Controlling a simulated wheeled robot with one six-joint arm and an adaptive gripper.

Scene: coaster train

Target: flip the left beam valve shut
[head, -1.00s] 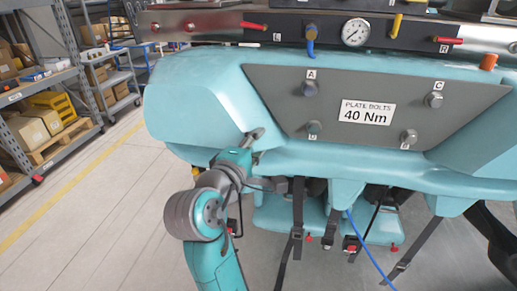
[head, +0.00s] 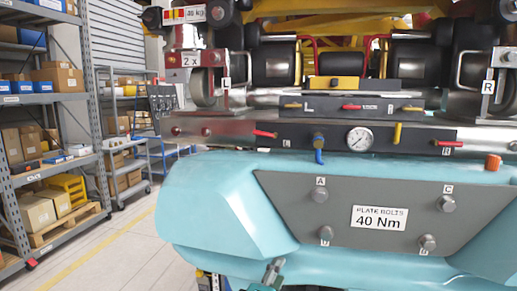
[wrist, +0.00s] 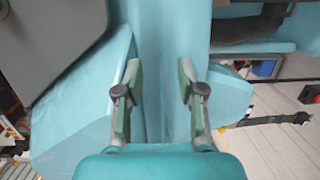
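A dark panel (head: 300,133) runs along the beam above the teal body. At its left end is a red lever (head: 265,134) with an L label below it, lying nearly level. A similar red lever (head: 448,143) with an R label is at the right end. A blue lever (head: 319,155) hangs down and a yellow lever (head: 397,133) stands upright between them. My gripper (head: 275,266) shows at the bottom edge of the head view, well below the panel. In the wrist view my gripper (wrist: 160,72) is open and empty, facing teal surfaces.
A gauge (head: 360,139) sits mid-panel. An upper dark strip (head: 325,106) carries more levers. Below is a grey plate (head: 285,205) with several bolts and a 40 Nm sign (head: 379,217). Shelves (head: 45,130) stand at left; the floor (head: 120,245) before them is clear.

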